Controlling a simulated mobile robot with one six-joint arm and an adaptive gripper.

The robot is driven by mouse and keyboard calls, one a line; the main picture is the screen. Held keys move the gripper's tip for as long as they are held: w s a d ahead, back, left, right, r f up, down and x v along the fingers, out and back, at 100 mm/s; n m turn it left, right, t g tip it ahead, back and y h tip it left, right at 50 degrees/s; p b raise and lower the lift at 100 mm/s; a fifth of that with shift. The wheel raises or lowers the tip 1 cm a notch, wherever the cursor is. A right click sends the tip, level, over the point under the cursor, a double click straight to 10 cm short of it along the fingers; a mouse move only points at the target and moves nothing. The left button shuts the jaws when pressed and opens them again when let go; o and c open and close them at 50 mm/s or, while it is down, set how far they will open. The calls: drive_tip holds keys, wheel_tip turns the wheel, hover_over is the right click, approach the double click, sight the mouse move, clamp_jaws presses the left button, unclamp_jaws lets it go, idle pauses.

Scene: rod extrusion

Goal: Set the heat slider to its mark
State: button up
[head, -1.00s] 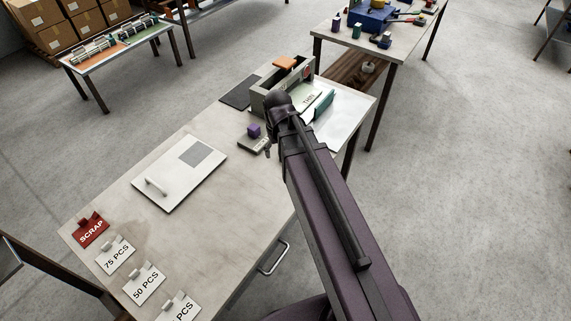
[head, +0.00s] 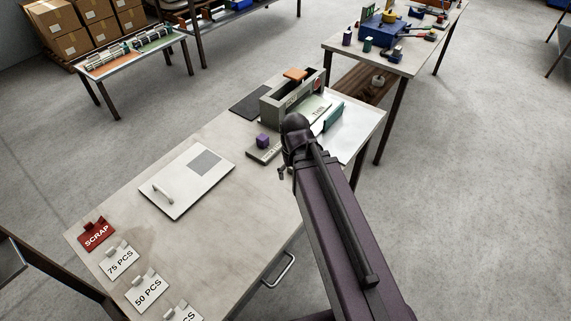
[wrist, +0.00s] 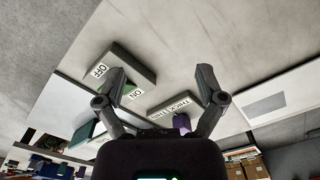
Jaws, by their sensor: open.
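A purple block-like knob (head: 263,140) stands on a low grey base (head: 262,156) near the table's far end. No heat label or mark can be made out, so I cannot tell if this is the heat slider. My gripper (wrist: 162,76) is open and empty, its fingers spread above the table. In the head view my arm hides most of it; a tip shows right of the grey base.
A grey machine (head: 272,107) with an orange top piece (head: 295,75) stands behind the knob. A box (wrist: 122,62) marked OFF and ON lies near the left finger. A white panel with a handle (head: 180,190) and a red SCRAP sign (head: 95,235) lie to the left.

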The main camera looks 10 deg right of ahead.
sight(262, 137)
drive_tip(key=w+a+r+n+p, duration=0.2)
drive_tip(key=w+n, duration=0.2)
drive_tip(key=w, duration=0.8)
drive_tip(key=w+a+r+n+p, duration=0.2)
drive_tip(key=w+a+n, duration=0.1)
drive_tip(key=w, duration=1)
drive_tip(key=shift+w+r+n+p, duration=0.25)
drive_tip(key=shift+r+n+p, duration=0.05)
drive_tip(key=shift+r+n, duration=0.1)
drive_tip(key=shift+a+f, duration=0.1)
drive_tip(key=shift+f, duration=0.15)
wheel_tip(262, 137, down, 13)
drive_tip(key=b, duration=1.3)
drive_tip(key=shift+f+b, duration=0.2)
drive_tip(key=shift+b, duration=0.2)
clamp_jaws()
